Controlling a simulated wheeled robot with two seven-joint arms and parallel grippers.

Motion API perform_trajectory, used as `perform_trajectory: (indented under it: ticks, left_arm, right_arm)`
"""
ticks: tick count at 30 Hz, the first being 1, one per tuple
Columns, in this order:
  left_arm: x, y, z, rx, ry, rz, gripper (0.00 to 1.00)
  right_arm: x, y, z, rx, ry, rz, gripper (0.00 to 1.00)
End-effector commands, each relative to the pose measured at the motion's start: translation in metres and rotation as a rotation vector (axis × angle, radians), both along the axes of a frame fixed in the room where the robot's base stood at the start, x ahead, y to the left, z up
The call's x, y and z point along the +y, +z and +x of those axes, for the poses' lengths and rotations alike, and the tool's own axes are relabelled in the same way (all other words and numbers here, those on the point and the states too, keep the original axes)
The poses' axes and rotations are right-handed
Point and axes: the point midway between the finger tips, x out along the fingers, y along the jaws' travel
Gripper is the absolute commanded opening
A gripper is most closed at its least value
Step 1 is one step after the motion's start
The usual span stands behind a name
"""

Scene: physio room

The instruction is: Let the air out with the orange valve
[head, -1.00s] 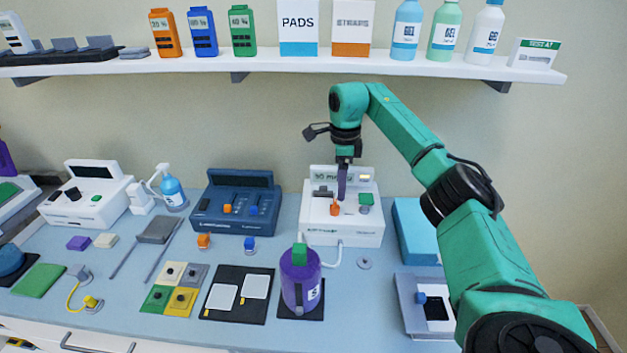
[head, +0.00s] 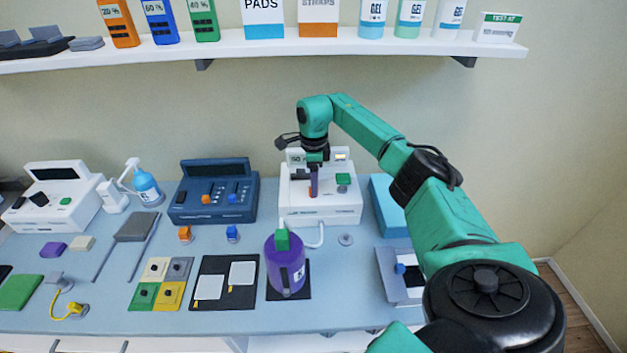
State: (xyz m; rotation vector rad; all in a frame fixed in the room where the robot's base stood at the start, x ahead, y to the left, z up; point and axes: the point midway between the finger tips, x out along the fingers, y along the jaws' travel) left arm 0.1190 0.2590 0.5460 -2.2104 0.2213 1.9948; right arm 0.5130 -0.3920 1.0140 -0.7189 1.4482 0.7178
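An orange valve (head: 185,233) sits on a small mount on the blue table, in front of the dark blue device (head: 190,214). A blue valve (head: 232,232) sits to its right. The dark blue device also bears an orange control (head: 206,199). My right gripper (head: 313,194) points down at the front of the white device (head: 335,213), far to the right of the table's orange valve. It hides the spot where an orange control showed on that device. Its fingers overlap, so their opening and any hold are unclear. My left gripper is out of view.
A purple jug (head: 287,266) with a green top stands on a black mat in front of the white device, linked by a white hose. A pad tray (head: 244,297) and four-colour tiles are left of it. A shelf (head: 250,55) with bottles and boxes runs above.

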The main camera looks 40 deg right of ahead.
Motion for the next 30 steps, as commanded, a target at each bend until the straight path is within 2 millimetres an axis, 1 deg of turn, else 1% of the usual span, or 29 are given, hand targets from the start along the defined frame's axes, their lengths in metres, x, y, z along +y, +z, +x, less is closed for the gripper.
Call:
perform_trajectory:
  ticks: [1,2,3,4,11,17,23,30]
  left_arm:
    - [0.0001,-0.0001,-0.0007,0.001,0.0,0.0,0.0]
    - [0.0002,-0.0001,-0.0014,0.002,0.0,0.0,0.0]
    - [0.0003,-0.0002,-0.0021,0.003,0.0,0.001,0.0]
    - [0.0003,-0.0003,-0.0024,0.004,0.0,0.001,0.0]
    - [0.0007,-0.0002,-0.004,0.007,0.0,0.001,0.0]
    - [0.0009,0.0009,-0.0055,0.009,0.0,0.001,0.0]
    - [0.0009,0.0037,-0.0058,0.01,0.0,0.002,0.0]
    - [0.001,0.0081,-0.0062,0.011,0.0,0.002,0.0]
  right_arm:
    - [-0.0001,0.0001,0.0001,0.0,0.0,0.0,0.38]
    - [0.0,0.0001,0.0,0.0,0.0,0.0,0.26]
    - [0.0001,0.0001,-0.0001,0.001,0.0,0.001,0.11]
    - [0.0001,0.0001,-0.0002,0.001,0.0,0.001,0.0]
    - [0.0001,0.0,-0.0002,0.001,-0.008,0.0,0.0]
    - [0.0001,0.0001,-0.0002,0.001,-0.062,0.0,0.0]
    - [0.0001,0.0005,-0.0002,0.001,-0.182,0.001,0.0]
    - [-0.0001,0.0006,-0.0007,0.002,-0.395,0.001,0.0]
